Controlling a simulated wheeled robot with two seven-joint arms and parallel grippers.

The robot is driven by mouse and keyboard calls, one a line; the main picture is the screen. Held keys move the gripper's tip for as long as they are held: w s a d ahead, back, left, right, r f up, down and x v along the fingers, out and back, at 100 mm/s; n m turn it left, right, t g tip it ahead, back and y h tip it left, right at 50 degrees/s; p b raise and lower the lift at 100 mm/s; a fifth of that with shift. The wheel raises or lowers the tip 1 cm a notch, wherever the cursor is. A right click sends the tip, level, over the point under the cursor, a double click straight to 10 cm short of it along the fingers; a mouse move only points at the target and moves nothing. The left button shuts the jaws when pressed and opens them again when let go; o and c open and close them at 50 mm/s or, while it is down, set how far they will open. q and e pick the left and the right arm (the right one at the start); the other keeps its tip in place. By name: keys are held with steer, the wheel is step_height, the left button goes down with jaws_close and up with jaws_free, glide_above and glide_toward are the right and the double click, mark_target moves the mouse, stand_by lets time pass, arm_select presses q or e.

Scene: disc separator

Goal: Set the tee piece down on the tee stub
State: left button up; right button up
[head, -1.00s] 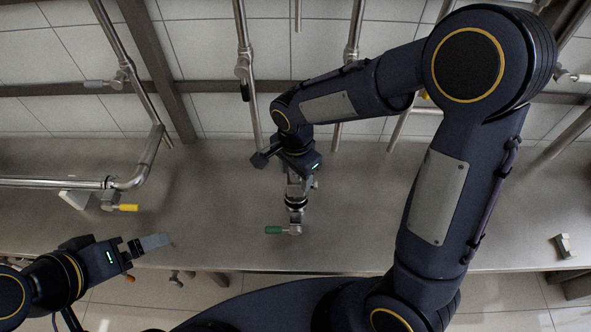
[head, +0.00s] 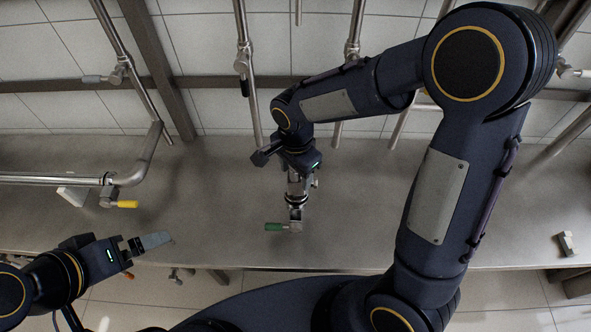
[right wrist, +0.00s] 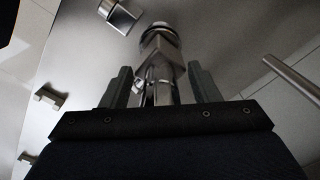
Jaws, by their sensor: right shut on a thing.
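My right gripper (head: 296,176) is low over the steel bench and shut on the tee piece (right wrist: 163,60), a shiny steel pipe fitting. The fingers stand on both sides of it in the right wrist view.
A bent steel pipe (head: 148,160) and a yellow-handled valve (head: 126,204) are at the left. Vertical pipes (head: 248,70) stand behind the bench (head: 220,235). A small grey metal piece (head: 567,244) lies at the right edge. The bench between is mostly clear.

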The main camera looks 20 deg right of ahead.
steer(key=shift+f+b, duration=0.35)
steer(key=shift+b, duration=0.05)
steer(key=o, duration=1.6)
steer(key=shift+c, duration=0.2)
step_height(320, 180, up, 8)
steer(key=shift+f, duration=0.1)
